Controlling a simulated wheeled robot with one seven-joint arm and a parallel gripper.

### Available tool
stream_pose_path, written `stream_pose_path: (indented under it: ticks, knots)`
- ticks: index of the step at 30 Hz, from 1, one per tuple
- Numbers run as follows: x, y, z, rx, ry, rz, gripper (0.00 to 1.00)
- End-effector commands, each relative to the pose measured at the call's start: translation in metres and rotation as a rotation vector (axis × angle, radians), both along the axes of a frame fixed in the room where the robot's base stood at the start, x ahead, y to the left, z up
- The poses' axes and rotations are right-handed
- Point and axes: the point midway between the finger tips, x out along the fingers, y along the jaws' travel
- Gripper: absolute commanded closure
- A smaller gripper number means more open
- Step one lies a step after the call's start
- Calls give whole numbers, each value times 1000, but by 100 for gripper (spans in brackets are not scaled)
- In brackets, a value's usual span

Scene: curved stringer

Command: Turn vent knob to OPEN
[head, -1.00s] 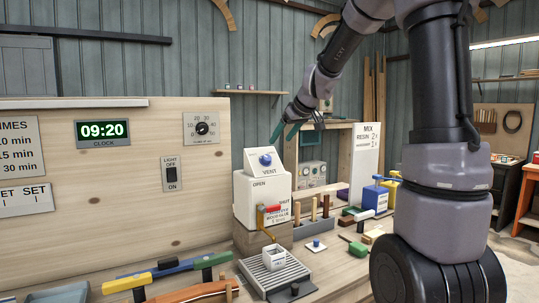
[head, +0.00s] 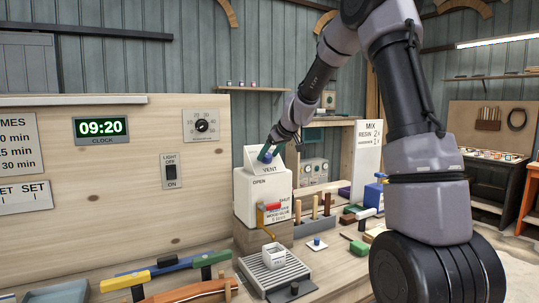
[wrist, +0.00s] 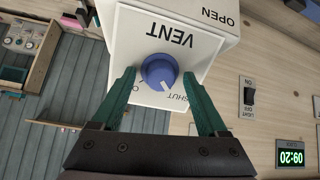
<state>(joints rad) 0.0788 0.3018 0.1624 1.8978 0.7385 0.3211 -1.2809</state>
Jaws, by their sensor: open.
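The blue vent knob (wrist: 158,72) sits on the sloped white face marked VENT, on top of the white dispenser (head: 262,200). In the wrist view its white pointer line aims toward the word SHUT. My gripper (wrist: 165,90) is open, with its green fingers on either side of the knob and a visible gap to each. In the head view my gripper (head: 267,152) is at the vent panel and partly covers the knob (head: 264,157). I cannot tell from these views how deep the fingertips are relative to the knob.
A red-handled lever (head: 270,207) is on the dispenser front, above a small white cup (head: 274,254) on a grated tray (head: 250,266). A wooden panel with a light switch (head: 171,171) stands to the left. Tools and a MIX sign (head: 367,150) are to the right.

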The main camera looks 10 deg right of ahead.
Motion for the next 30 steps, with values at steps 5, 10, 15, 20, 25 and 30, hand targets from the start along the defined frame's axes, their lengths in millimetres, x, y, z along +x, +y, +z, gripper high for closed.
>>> stream_pose_path:
  ticks: [5, 10, 15, 20, 25, 30]
  knots:
    - [0, 0, 0, 0, 0, 0, 24]
    - [0, 0, 0, -1, 0, 1, 70]
    - [0, 0, 0, 0, 0, 0, 100]
    - [0, 0, 0, 10, 3, -10, 100]
    - [0, 0, 0, 47, 16, -50, 100]
    - [-1, -1, -1, 124, 41, -131, 100]
